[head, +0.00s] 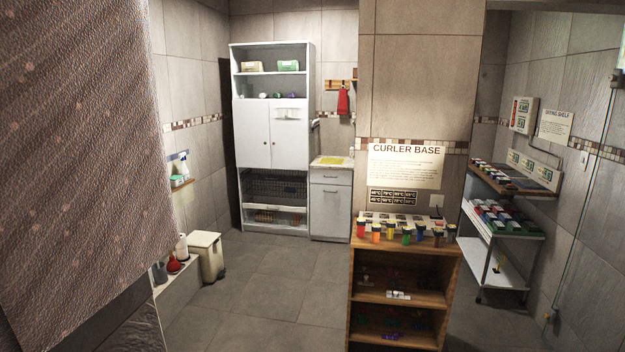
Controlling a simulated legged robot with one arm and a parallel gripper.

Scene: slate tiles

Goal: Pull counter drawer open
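A narrow grey-white counter (330,213) stands at the back, right of a tall white cabinet. Its drawer (331,179) is the short top front with a small dark handle, above a taller door. The drawer front looks flush and shut. A yellow item (332,161) lies on the counter top. The counter is far off across the floor, and its right side is partly hidden by the tiled pillar. My gripper is not in view.
A wooden shelf (405,260) with several coloured cups stands at the front right by the pillar. A pedal bin (206,258) and a low ledge are at left. A large brown textured surface (80,150) blocks the near left. Floor (275,285) between is clear.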

